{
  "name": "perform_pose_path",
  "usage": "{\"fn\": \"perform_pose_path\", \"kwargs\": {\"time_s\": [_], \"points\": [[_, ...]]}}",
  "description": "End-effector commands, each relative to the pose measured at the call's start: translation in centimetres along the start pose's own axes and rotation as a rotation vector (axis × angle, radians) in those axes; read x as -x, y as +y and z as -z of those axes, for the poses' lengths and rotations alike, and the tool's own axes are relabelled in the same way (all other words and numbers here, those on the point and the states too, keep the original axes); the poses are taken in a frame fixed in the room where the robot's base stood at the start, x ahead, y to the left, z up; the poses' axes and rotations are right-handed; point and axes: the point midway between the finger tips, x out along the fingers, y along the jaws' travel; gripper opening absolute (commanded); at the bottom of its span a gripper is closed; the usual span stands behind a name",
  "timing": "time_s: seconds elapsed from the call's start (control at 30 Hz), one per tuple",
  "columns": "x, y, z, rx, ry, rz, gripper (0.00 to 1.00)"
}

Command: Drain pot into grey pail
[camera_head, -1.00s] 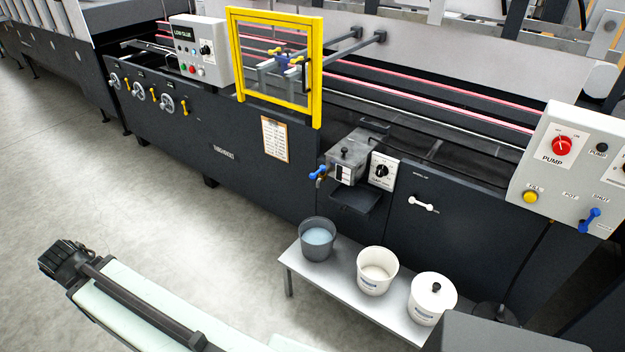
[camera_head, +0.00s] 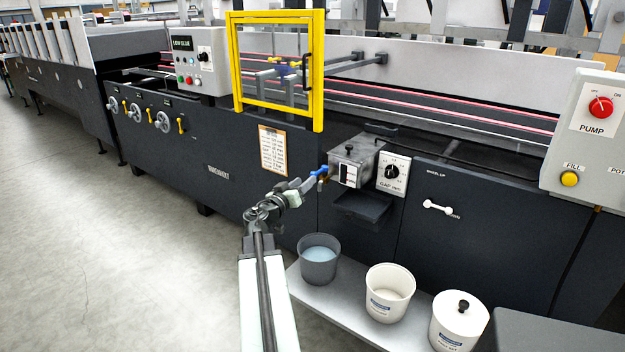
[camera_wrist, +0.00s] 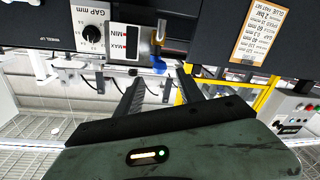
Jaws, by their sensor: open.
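The glue pot (camera_head: 350,172) is a small metal box with a black knob on its lid, fixed to the front of the dark machine. A blue-handled valve (camera_head: 320,172) sticks out at its left side. In the wrist view the blue handle (camera_wrist: 159,68) shows just beyond my fingers, below the pot's MIN/MAX gauge (camera_wrist: 125,42). My gripper (camera_head: 308,183) is open, close to the valve handle; contact cannot be told. The grey pail (camera_head: 319,270) stands on the low bench below, with pale blue liquid inside.
A white pail (camera_head: 388,300) and a lidded white pail (camera_head: 458,325) stand right of the grey pail on the bench (camera_head: 335,302). A dark tray (camera_head: 362,206) juts out under the pot. A yellow guard frame (camera_head: 318,80) stands above left. The floor at left is clear.

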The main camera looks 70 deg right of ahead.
Motion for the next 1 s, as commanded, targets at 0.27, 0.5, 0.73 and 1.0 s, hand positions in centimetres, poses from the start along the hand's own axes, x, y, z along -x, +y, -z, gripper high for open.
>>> {"fn": "perform_pose_path", "kwargs": {"time_s": [0.27, 0.5, 0.73, 1.0], "points": [[-5.0, -0.2, 0.0, 0.0, -0.002, -0.001, 0.45], [-7.1, -0.1, 0.0, 0.001, -0.001, 0.001, 0.45], [-7.0, -0.1, 0.0, 0.001, -0.001, 0.002, 0.25], [-6.9, -0.2, 0.0, 0.001, -0.001, 0.002, 0.0]]}}
